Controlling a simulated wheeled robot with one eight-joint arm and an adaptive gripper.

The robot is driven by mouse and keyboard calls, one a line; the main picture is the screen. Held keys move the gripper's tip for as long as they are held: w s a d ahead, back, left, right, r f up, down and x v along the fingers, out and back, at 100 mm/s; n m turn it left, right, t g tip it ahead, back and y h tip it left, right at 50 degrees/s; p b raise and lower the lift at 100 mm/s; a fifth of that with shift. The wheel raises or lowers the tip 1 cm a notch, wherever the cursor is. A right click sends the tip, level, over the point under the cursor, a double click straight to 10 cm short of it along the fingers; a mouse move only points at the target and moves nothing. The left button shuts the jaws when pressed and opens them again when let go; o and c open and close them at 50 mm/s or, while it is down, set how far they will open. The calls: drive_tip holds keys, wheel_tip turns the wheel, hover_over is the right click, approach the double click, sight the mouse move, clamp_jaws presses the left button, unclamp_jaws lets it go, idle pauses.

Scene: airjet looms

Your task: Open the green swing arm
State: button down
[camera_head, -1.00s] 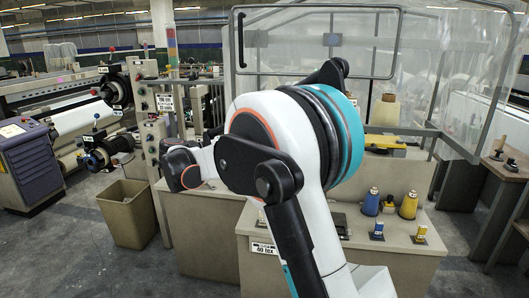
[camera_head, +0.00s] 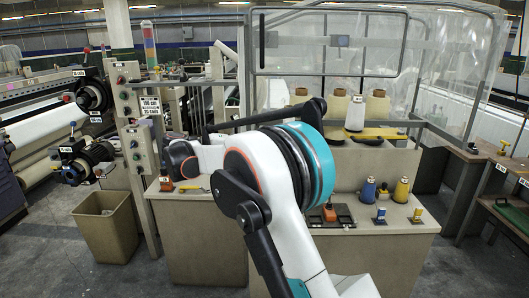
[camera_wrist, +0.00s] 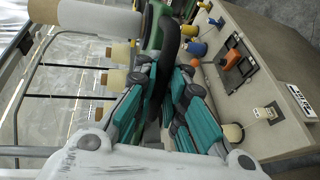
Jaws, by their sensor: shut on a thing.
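In the wrist view, the green swing arm (camera_wrist: 155,28) shows only as a short green piece at the top. A thick dark bar (camera_wrist: 171,40) runs down beside it and seems to be its handle. My gripper (camera_wrist: 168,92), with teal-padded fingers, is shut around this dark bar; the fingers hide its lower part. In the head view, my own arm covers the middle of the picture, and I cannot make out the gripper or the swing arm there.
A white cone (camera_head: 355,114) and yellowish cones stand on the stand behind my arm. Blue and yellow cones (camera_head: 401,190) and an orange-topped part (camera_head: 329,214) sit on the beige counter (camera_head: 375,262). A bin (camera_head: 104,232) stands on the floor at left.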

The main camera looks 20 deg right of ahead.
drive_tip(key=shift+a+f, duration=0.1)
drive_tip(key=shift+a, duration=0.15)
idle(0.3)
drive_tip(key=c, duration=1.7)
unclamp_jaws()
drive_tip(key=shift+a, duration=0.1)
drive_tip(key=shift+o, duration=0.2)
drive_tip(key=a+r, duration=0.2)
drive_tip(key=a, duration=0.9)
drive_tip(key=shift+a+r, duration=0.25)
drive_tip(key=shift+a, duration=0.05)
drive_tip(key=shift+s, duration=0.1)
